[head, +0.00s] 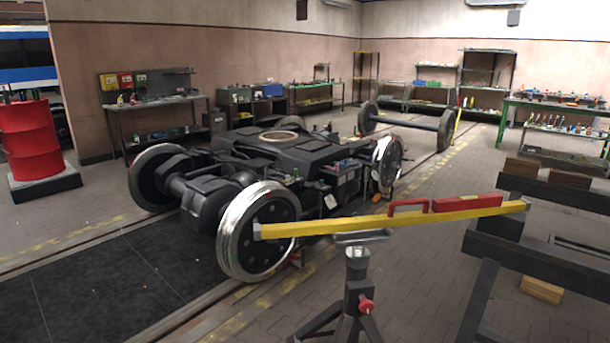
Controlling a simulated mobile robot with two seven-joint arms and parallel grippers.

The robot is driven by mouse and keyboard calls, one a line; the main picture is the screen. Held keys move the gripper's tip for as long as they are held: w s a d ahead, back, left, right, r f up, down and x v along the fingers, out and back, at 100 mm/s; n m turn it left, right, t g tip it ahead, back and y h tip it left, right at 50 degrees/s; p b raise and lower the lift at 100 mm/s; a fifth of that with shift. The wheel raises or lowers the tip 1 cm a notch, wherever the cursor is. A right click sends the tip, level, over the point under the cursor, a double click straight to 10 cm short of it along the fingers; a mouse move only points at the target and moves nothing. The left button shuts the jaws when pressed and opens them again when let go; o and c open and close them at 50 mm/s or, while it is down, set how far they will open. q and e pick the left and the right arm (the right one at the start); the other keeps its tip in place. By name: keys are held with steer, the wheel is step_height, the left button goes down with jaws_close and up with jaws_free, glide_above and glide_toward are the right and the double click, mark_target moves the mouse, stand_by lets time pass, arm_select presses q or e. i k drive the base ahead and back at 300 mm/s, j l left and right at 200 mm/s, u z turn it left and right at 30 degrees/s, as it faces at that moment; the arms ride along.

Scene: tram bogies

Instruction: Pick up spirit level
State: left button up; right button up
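A long yellow bar with a red handle and a red block on top, which looks like the spirit level (340,225), lies across the foreground. It slopes slightly up to the right in the picture. Its middle passes just above the grey head of a tripod stand (357,265) with a red knob; it appears to rest there, though contact is not clear. Its left end overlaps the near bogie wheel in the picture, and its right end overlaps a dark trestle. Neither of my grippers shows in the head view.
The bogie (270,160) with large steel wheels stands behind the bar. A dark trestle frame (545,262) stands at the right. A wheelset (405,121), shelves and a green workbench (555,104) are farther back. A red drum (30,140) stands far left. Paved floor lies open around the stand.

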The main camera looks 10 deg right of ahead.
mark_target(485, 201)
steer(key=z, duration=1.25)
steer(key=i+l, duration=0.6)
steer(key=i+l+u, duration=0.1)
steer(key=i+l, duration=0.5)
steer(key=l, duration=0.15)
